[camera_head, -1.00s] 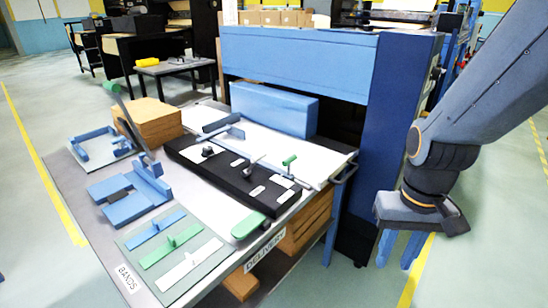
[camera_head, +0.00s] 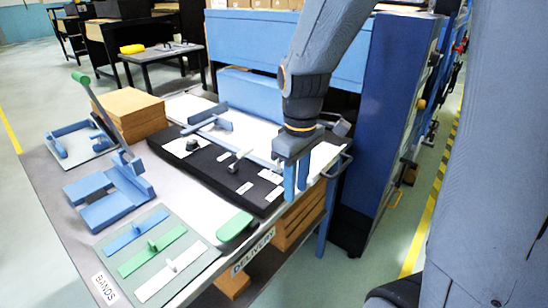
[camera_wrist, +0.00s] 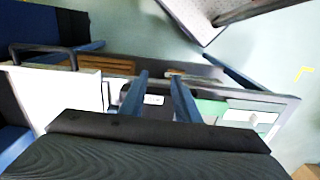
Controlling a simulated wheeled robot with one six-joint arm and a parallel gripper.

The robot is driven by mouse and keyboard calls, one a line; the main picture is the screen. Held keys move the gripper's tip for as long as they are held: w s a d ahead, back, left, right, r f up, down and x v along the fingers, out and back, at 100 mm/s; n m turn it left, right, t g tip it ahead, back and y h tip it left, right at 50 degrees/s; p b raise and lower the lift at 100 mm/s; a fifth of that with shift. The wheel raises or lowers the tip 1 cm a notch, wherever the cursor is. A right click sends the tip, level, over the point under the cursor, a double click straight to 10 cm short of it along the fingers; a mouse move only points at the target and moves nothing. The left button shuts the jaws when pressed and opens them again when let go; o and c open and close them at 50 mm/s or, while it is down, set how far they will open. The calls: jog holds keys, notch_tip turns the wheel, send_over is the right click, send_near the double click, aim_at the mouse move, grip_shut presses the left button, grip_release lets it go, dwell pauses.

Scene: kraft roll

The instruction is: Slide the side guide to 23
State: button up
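My gripper (camera_head: 296,182) hangs fingers down over the right end of the black panel (camera_head: 215,165), near the table's right edge. Its two blue fingers are apart with nothing between them; they also show in the wrist view (camera_wrist: 158,98). A blue bar-shaped piece (camera_head: 222,121) stands on the white sheet behind the panel and may be the side guide, but I cannot be sure. The green-topped piece at the panel's right end is hidden behind my gripper. No scale or number 23 is legible.
Strips lie on a grey mat (camera_head: 118,240) in front. A brown stack (camera_head: 130,108) stands behind. The blue machine (camera_head: 375,130) rises at right. A rounded green piece (camera_head: 236,224) lies near the front edge.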

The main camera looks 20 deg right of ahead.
jog(key=w+r+n, duration=0.1)
jog(key=w+n, duration=0.4)
jog(key=w+r+n, duration=0.1)
jog(key=w+n, duration=0.3)
jog(key=w, duration=0.1)
jog(key=w+r+n, duration=0.2)
jog(key=w+n, duration=0.3)
jog(key=shift+w+d+n+b, duration=0.1)
jog(key=shift+d+n+b, duration=0.2)
jog(key=shift+d, duration=0.1)
jog(key=shift+w+r+n, duration=0.1)
jog(key=shift+w+n, duration=0.5)
jog(key=shift+n, duration=0.1)
jog(key=shift+f+p, duration=0.3)
jog(key=shift+f, duration=3.55)
grip_shut()
